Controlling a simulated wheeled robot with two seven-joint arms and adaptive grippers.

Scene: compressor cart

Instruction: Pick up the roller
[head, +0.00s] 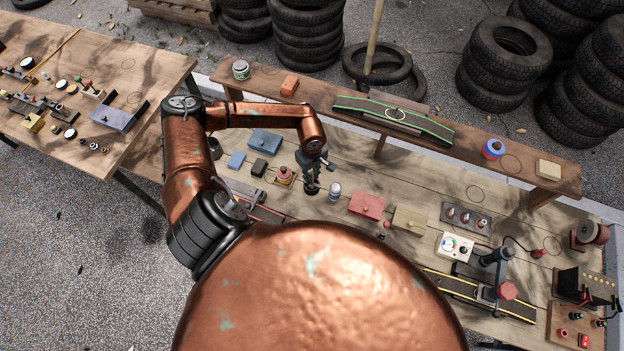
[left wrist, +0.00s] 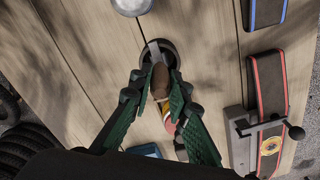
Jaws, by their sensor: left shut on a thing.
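My left gripper (head: 312,188) is over the middle-left of the workbench in the head view, pointing down. In the left wrist view its green-padded fingers (left wrist: 160,92) are closed around a brown handle, which I take to be the roller (left wrist: 160,76). A dark round part (left wrist: 168,52) lies at the far end of the handle, beyond the fingertips; a dark disc also shows under the gripper in the head view. The fingers hide part of the roller, and I cannot tell whether it touches the bench. My right gripper is not in view.
A red box (head: 367,205) and a tan box (head: 410,220) lie further right. A raised shelf (head: 460,158) runs behind. Red-edged track (left wrist: 270,80) lies right in the wrist view.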

